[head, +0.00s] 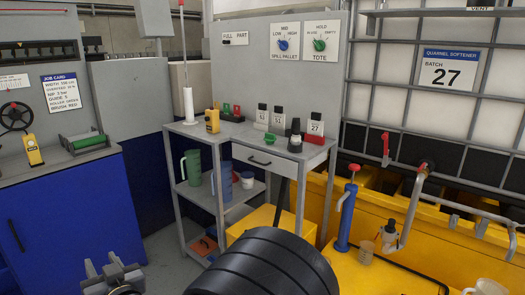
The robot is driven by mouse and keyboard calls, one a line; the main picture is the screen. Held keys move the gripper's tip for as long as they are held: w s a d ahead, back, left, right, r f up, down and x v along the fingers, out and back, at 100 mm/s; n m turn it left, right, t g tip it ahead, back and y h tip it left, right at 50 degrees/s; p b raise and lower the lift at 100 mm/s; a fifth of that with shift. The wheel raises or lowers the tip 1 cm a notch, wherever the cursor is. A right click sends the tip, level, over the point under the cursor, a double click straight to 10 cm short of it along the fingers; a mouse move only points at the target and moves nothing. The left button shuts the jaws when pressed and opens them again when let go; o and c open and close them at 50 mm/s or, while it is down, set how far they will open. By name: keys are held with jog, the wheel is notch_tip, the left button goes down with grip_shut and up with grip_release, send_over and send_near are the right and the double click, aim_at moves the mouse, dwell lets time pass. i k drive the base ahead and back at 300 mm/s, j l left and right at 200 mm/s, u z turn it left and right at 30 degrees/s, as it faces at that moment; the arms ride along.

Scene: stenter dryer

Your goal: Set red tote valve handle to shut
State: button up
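The white caged tote (419,104) stands at the right, with a softener label marked batch 27. A grey metal pipe (411,207) comes off its front low down and bends downward. A red piece (424,168) sits at the top of this pipe; its angle is hard to make out. A separate red upright lever-like piece (385,146) shows just left of it, against the cage. I cannot tell which one is the valve handle, nor whether the valve is open or shut. My gripper (108,268) is at the bottom left, far from both, its jaws partly cut off.
My black ribbed arm link fills the bottom middle. A blue hand pump (346,216) with a red knob stands left of the pipe. A clear cup (366,251) stands on the yellow pallet (395,277). A grey workbench (282,160) with bottles stands at the centre back.

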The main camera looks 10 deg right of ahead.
aim_at(424, 164)
jog(key=i+z, duration=0.15)
jog(key=z, duration=0.3)
jog(key=i+z, duration=0.1)
jog(key=z, duration=0.4)
jog(key=i+j+z, duration=0.1)
jog(key=z, duration=0.35)
jog(key=j+z, duration=0.2)
jog(key=z, duration=0.3)
jog(key=i+j+z, duration=0.2)
jog(key=z, duration=0.15)
jog(key=i+j+z, duration=0.15)
jog(key=z, duration=0.2)
jog(key=i+j+z, duration=0.15)
jog(key=j+z, duration=0.25)
jog(key=l, duration=0.1)
